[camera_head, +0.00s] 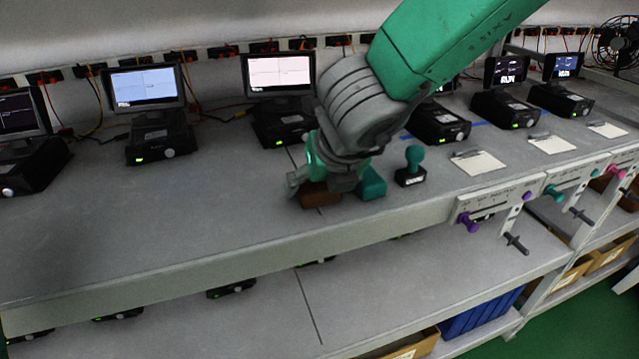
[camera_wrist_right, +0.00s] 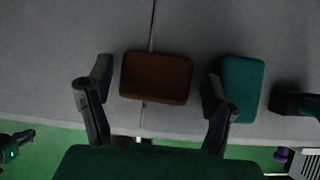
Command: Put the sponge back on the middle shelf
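A brown block (camera_head: 319,196), which looks like the sponge, lies flat on the upper worktop (camera_head: 225,215) near its front edge. In the right wrist view the brown block (camera_wrist_right: 156,78) sits between the two spread fingers of my right gripper (camera_wrist_right: 156,88), with a gap on each side. In the head view my right gripper (camera_head: 324,186) is low over the block and partly hides it. A teal block (camera_head: 372,184) lies just right of it; in the wrist view this teal block (camera_wrist_right: 240,88) is close beside the right finger. The shelf below (camera_head: 420,280) has a large bare surface. My left gripper is out of view.
A teal-handled stamp (camera_head: 412,165) stands right of the teal block. Instruments with screens (camera_head: 150,110) line the back of the worktop. White pads (camera_head: 478,162) and a panel with knobs (camera_head: 495,200) are at right. A cardboard box (camera_head: 405,347) and blue bin (camera_head: 482,318) stand lower down.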

